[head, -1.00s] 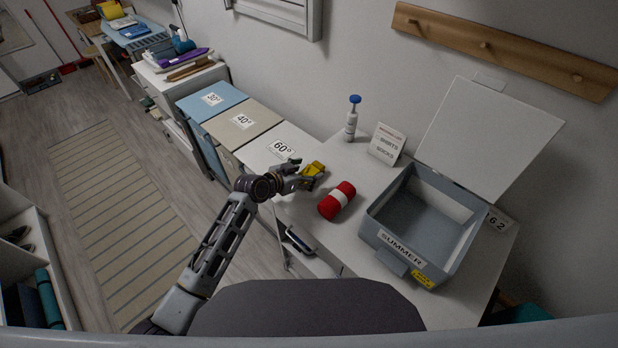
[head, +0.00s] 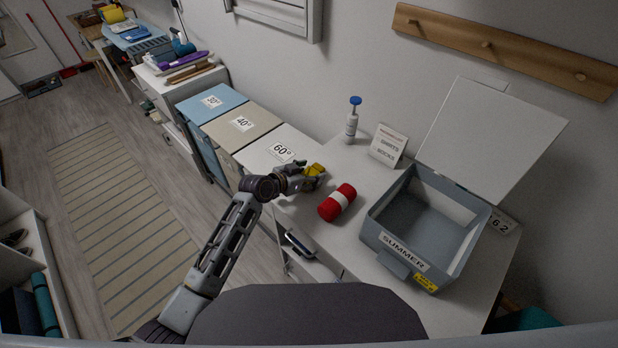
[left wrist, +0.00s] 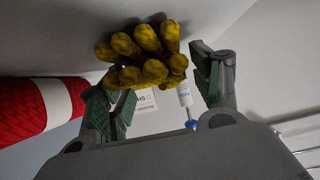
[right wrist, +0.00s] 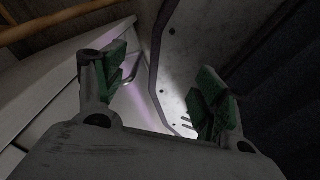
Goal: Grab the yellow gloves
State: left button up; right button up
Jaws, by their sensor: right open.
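The yellow gloves (head: 315,170) lie bunched on the white counter, left of the red roll and by the bin marked 60°. In the left wrist view the gloves (left wrist: 145,55) show as a bundle of fingers at the tips of my left gripper (left wrist: 158,90). One finger is on each side of them, spread apart, and the jaws look open around them. In the head view my left gripper (head: 302,180) reaches the gloves from the left and hides part of them. My right gripper (right wrist: 163,90) is open and empty, low beside a pale panel.
A red roll with a white band (head: 337,202) lies close right of the gloves. A grey open box marked SUMMER (head: 405,262) stands further right. A white bottle with blue cap (head: 351,122) and a sign (head: 388,146) stand behind.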

aim_at(309, 173)
pick_arm(q)
jog(key=c, duration=0.8)
jog(key=shift+o, duration=0.2)
jog(key=shift+r, duration=0.1)
jog(key=shift+r, duration=4.9)
